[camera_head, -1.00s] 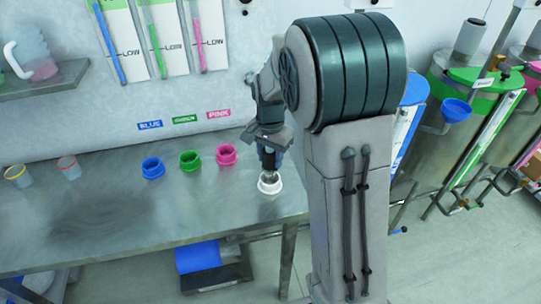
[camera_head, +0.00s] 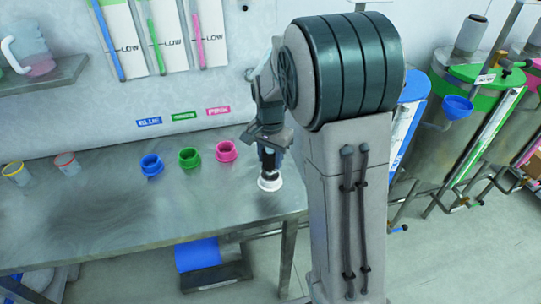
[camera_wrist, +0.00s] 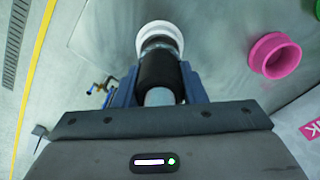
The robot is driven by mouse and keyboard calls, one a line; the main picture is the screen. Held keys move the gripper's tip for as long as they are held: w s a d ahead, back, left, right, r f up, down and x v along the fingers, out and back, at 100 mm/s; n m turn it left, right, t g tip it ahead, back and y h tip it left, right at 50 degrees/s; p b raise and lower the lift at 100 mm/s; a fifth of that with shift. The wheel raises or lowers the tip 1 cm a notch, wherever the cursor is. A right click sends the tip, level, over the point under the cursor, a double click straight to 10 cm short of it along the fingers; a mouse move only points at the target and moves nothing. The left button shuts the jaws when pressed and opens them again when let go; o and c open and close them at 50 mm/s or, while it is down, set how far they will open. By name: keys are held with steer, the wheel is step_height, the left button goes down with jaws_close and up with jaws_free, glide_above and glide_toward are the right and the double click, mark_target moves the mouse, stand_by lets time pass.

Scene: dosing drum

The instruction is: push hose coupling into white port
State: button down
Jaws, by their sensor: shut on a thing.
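The white port (camera_head: 270,183) stands on the metal bench near its right end. It also shows at the top of the wrist view (camera_wrist: 160,36). My gripper (camera_head: 268,164) is above the port, pointing down. In the wrist view my gripper (camera_wrist: 158,90) is shut on a dark cylindrical hose coupling (camera_wrist: 158,72). The coupling's far end is at the white port's mouth and lines up with it closely. How deep the coupling sits inside is hidden.
The pink port (camera_head: 226,151), green port (camera_head: 189,158) and blue port (camera_head: 151,165) stand in a row to the left on the bench (camera_head: 100,215). Two small cups (camera_head: 67,164) are farther left. Drums (camera_head: 455,110) stand at the right. The bench's front is clear.

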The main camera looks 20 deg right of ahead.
stand_by(0.4)
steer(key=shift+f+b, duration=0.8)
steer(key=shift+f, duration=0.3)
steer(key=c, duration=0.8)
jaws_free()
steer(key=shift+r+p, duration=2.75)
steer(key=shift+r, duration=0.8)
steer(key=shift+s, duration=0.1)
